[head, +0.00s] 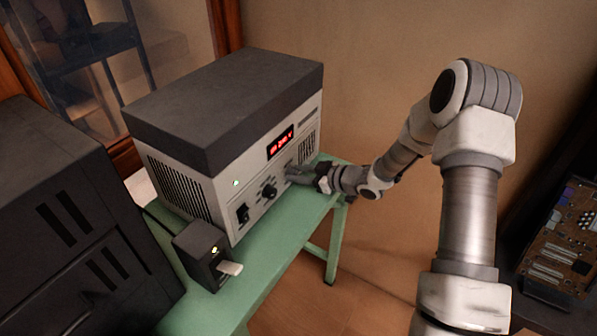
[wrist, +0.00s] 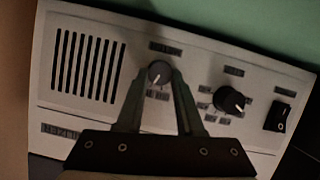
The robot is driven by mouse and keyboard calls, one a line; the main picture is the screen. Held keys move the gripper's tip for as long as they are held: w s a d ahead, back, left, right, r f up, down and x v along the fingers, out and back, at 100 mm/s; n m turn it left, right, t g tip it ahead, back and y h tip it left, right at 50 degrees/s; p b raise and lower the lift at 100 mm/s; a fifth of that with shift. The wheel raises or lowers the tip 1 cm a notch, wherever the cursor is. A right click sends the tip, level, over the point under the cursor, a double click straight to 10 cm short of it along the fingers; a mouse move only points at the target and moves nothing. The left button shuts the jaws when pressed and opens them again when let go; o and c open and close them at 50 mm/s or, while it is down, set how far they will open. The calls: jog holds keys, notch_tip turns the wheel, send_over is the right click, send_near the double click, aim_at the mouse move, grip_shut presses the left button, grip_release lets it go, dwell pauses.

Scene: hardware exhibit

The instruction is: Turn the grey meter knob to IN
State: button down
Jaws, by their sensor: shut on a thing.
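The grey meter knob (wrist: 158,73) is on the pale front panel of a box-shaped instrument (head: 226,120) with a dark top. It is round, with a light pointer line that runs toward the lower side in the wrist view. My gripper (wrist: 159,80) is shut on the knob, one finger on each side. In the head view my gripper (head: 292,176) reaches the panel from the right and hides the knob. The labels around the knob are too small and dark to read.
A larger black knob (wrist: 228,99) and a black rocker switch (wrist: 282,116) share the panel. A red display (head: 281,142) is lit above. The instrument stands on a green table (head: 285,240), beside a small black box (head: 203,254) with a lever and a large dark cabinet (head: 70,230).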

jog(key=c, duration=0.5)
grip_release()
jog(key=shift+c, duration=0.2)
jog(key=p+v, duration=0.1)
jog(key=v, duration=1.6)
jog(key=shift+s+d+r, duration=0.1)
jog(key=shift+s+d, duration=0.05)
